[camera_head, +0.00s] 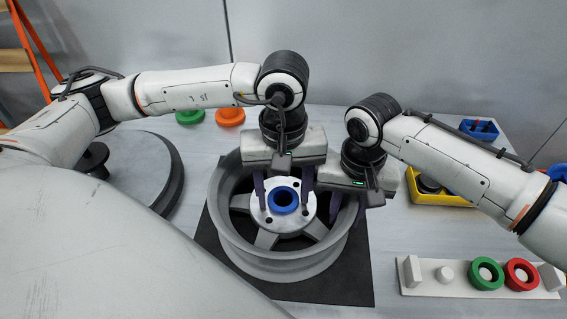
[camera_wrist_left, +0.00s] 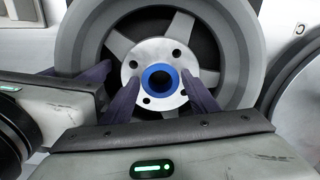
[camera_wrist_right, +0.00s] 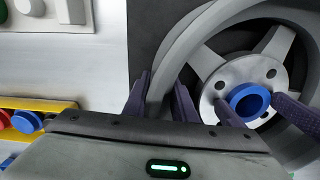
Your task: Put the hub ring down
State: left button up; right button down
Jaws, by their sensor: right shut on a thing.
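The blue hub ring (camera_head: 283,200) sits at the centre of the silver hub (camera_head: 265,217) of a grey wheel (camera_head: 228,247). In the left wrist view the ring (camera_wrist_left: 160,79) lies around the centre bore. My left gripper (camera_head: 283,190) is above the hub, its fingers spread to either side of the ring with gaps, holding nothing. In the left wrist view its fingertips (camera_wrist_left: 150,72) also show apart. My right gripper (camera_head: 347,208) is shut on the wheel's rim wall at the right; the rim (camera_wrist_right: 161,95) shows between its fingers in the right wrist view.
The wheel lies on a black mat (camera_head: 345,285). A white rack (camera_head: 420,283) at front right holds a green ring (camera_head: 487,273) and a red ring (camera_head: 522,274). A yellow bin (camera_head: 430,197) and blue tray (camera_head: 479,129) are behind. Green (camera_head: 190,117) and orange (camera_head: 230,117) rings lie at back left.

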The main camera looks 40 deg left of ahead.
aim_at(350, 196)
pick_arm(q)
notch_tip(350, 196, up, 13)
dwell(0.6)
jog(key=shift+r, duration=0.1)
dwell(0.3)
pick_arm(e)
jog(key=c, duration=0.9)
grip_release()
jog(key=shift+s, duration=0.1)
jog(key=shift+r, duration=4.05)
jog(key=shift+f, duration=0.1)
